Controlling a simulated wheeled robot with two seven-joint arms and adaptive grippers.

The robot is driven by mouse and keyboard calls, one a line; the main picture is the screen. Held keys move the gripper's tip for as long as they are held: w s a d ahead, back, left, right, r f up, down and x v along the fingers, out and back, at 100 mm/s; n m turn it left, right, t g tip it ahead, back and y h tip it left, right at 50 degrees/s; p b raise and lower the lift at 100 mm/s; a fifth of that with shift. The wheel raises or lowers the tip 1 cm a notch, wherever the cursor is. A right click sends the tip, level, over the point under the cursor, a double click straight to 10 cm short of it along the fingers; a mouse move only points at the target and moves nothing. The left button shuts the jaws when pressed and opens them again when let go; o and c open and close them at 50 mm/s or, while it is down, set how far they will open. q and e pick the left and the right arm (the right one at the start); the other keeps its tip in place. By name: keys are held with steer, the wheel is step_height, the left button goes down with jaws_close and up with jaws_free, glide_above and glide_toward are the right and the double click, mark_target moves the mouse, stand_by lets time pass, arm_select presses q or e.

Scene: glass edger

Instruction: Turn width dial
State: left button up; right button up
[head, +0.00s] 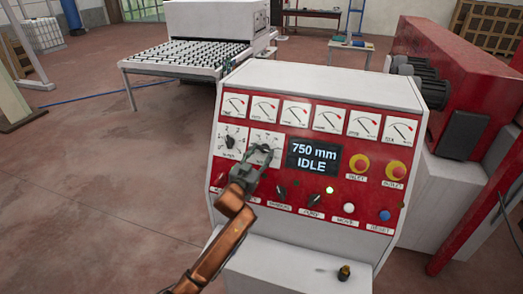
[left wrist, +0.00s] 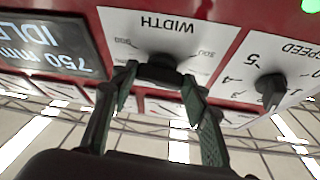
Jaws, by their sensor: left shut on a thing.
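The width dial (left wrist: 160,68) is a black knob on a white plate marked WIDTH, on the red panel of the control console. In the left wrist view the plate appears upside down. My left gripper (left wrist: 157,76) has its two fingers on either side of the knob, shut on it. In the head view my left gripper (head: 261,156) reaches up to the panel from below and covers most of the dial. The display (head: 313,158) reads 750 mm and IDLE. My right gripper is not in view.
The speed dial (left wrist: 270,88) sits close beside the width dial. Gauges (head: 265,110) line the panel top. A small black-and-brass object (head: 344,272) lies on the console ledge. A roller table (head: 185,55) stands behind.

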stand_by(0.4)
arm_select(q)
steer(key=o, duration=1.2)
steer(key=shift+c, duration=0.2)
steer(key=v, duration=1.2)
